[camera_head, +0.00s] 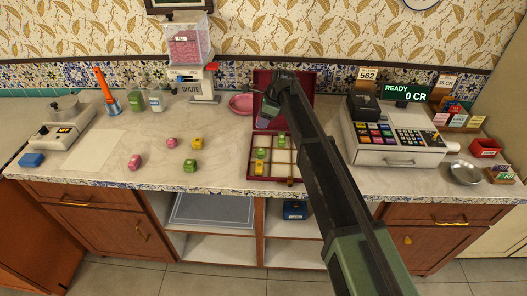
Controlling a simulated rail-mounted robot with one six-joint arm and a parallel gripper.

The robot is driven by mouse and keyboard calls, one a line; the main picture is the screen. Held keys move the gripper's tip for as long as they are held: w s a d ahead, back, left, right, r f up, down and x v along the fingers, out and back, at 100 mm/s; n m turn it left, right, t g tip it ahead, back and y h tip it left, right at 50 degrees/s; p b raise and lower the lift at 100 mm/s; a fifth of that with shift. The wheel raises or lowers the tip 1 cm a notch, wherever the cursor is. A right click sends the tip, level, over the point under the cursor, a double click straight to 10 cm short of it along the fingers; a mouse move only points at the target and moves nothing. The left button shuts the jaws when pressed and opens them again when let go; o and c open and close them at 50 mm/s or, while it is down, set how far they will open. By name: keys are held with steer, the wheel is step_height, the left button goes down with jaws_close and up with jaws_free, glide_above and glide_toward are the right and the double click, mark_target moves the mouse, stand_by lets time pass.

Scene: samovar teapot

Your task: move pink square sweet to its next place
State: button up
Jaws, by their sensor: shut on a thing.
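My gripper (266,114) is over the back left part of the open dark red sweet box (251,158). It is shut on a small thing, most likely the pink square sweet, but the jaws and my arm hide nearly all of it. Two pink sweets lie on the counter, one at the middle left (171,142) and one nearer the front (135,161); their exact shapes are too small to tell. My arm hides the box's right side.
A yellow sweet (197,143) and a green sweet (190,165) lie left of the box. A pink dish (241,103) stands behind them, beside the chute dispenser (204,88). A cash register (393,140) stands on the right. The counter's front left is mostly clear.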

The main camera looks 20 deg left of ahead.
mark_target(260, 142)
step_height(260, 142, down, 9)
steer(key=b, duration=0.6)
steer(key=shift+r, duration=0.2)
steer(key=shift+d+r, duration=0.1)
steer(key=shift+r, duration=0.2)
steer(key=shift+f, duration=0.3)
steer(key=o, duration=0.6)
steer(key=shift+r, duration=0.1)
